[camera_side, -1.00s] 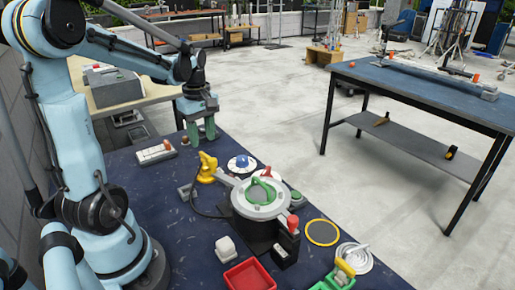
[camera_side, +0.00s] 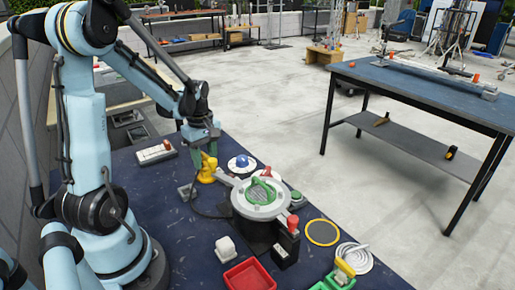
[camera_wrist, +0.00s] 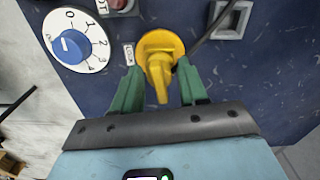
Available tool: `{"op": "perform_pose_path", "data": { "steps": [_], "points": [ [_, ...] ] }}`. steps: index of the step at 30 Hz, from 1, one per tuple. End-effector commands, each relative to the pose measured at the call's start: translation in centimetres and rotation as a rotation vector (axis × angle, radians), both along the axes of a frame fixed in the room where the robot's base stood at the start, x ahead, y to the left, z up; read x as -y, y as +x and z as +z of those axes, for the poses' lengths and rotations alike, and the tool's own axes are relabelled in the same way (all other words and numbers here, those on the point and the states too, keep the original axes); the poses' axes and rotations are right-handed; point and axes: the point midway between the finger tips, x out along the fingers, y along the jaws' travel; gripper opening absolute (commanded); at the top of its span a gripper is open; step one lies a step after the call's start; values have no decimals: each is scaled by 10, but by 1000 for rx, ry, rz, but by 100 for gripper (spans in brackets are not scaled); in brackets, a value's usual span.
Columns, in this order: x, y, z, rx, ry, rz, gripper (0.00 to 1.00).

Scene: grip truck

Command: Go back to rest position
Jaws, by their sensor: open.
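My gripper (camera_side: 203,151) has green fingers and hangs over the left part of the blue table, close to the yellow handle (camera_side: 207,170). In the wrist view my gripper (camera_wrist: 160,75) is open, with its two fingers apart. The yellow handle (camera_wrist: 161,70) on its round yellow base shows between the fingers in that picture. I cannot tell whether the fingers touch it. My light blue arm is raised and bent at the left of the side view.
A blue numbered dial (camera_side: 242,163) and a round grey device with a green handle (camera_side: 262,189) stand right of my gripper. A red tray (camera_side: 249,276), a white block (camera_side: 225,247) and a yellow-rimmed disc (camera_side: 321,232) lie nearer the front. A white switch panel (camera_side: 156,152) lies left.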

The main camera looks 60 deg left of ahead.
Motion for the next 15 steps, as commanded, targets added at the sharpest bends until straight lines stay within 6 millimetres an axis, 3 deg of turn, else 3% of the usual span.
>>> {"op": "perform_pose_path", "data": {
  "steps": [15],
  "points": [
    [0, 0, 8, 0, 0, 0, 43]
  ]
}}
